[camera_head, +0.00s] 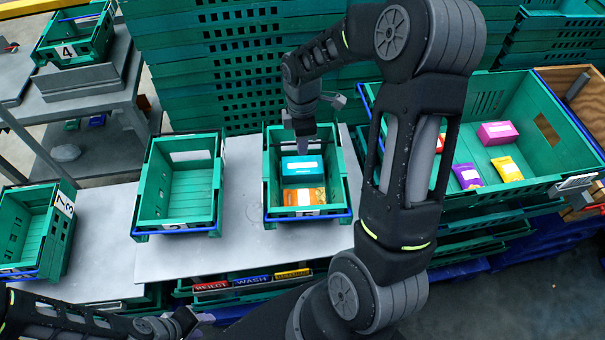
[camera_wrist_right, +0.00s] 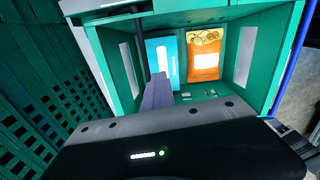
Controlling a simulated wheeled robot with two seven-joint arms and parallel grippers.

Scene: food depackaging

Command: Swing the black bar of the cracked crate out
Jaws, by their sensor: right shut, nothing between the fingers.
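My right gripper (camera_head: 303,128) reaches down at the far side of the middle crate (camera_head: 273,165), fingers closed and empty. In the right wrist view its fingers (camera_wrist_right: 157,92) overlap the teal box. That green crate holds a teal box (camera_head: 302,169) and an orange packet (camera_head: 304,197), and has a blue bar (camera_head: 308,217) along its front.
An empty green crate (camera_head: 150,195) stands left on the grey table (camera_head: 245,180). A large crate (camera_head: 540,165) with several packages is at right. Another crate (camera_head: 25,230) is at far left. Stacked green crates (camera_head: 220,60) rise behind the table.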

